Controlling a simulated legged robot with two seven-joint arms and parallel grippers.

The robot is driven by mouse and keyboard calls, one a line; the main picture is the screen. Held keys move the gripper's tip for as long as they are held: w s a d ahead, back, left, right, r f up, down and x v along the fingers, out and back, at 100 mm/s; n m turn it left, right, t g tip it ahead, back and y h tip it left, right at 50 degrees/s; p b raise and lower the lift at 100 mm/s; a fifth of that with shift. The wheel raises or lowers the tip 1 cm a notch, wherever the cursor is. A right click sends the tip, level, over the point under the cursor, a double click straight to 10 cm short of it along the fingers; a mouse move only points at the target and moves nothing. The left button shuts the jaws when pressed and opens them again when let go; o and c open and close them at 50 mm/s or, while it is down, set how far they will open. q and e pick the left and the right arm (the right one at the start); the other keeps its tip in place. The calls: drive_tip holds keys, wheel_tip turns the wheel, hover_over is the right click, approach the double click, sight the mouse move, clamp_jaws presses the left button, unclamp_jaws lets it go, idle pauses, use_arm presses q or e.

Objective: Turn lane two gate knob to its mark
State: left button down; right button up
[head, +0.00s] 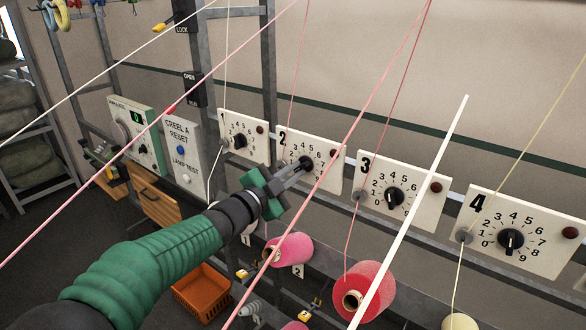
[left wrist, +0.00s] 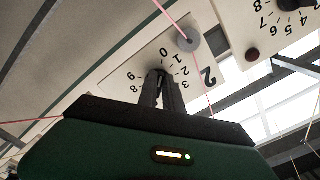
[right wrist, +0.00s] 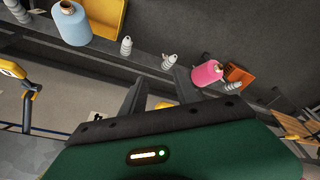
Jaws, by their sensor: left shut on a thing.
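The lane two gate panel (head: 334,181) is a cream plate with a printed 2, a number dial and a dark knob (head: 307,162). My left gripper (head: 301,167) reaches it from the lower left and is shut on the knob. In the left wrist view the two fingers (left wrist: 160,82) close on the knob at the dial's centre, and the panel (left wrist: 140,62) fills the middle. The fingers hide the knob's pointer, so its setting cannot be read. My right gripper (right wrist: 158,84) shows only in the right wrist view, with its fingers apart and nothing between them.
Similar panels for lane one (head: 257,153), lane three (head: 419,210) and lane four (head: 551,251) stand alongside on the rail. Pink, white and yellow yarns cross in front. Pink cones (head: 291,249) and an orange crate (head: 198,301) are below. A Creel A reset box (head: 190,131) is left.

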use_arm(q)
drive_tip(key=shift+f+n, duration=0.35)
drive_tip(key=shift+n, duration=0.15)
drive_tip(key=c, duration=1.6)
unclamp_jaws()
drive_tip(key=shift+o, duration=0.5)
drive_tip(key=shift+w+r, duration=0.1)
drive_tip(key=shift+w, duration=0.05)
drive_tip(key=shift+s+a, duration=0.15)
drive_tip(key=shift+s, duration=0.1)
drive_tip(key=b+v, duration=0.5)
drive_tip(key=v, duration=1.1)
drive_tip(key=shift+a, duration=0.1)
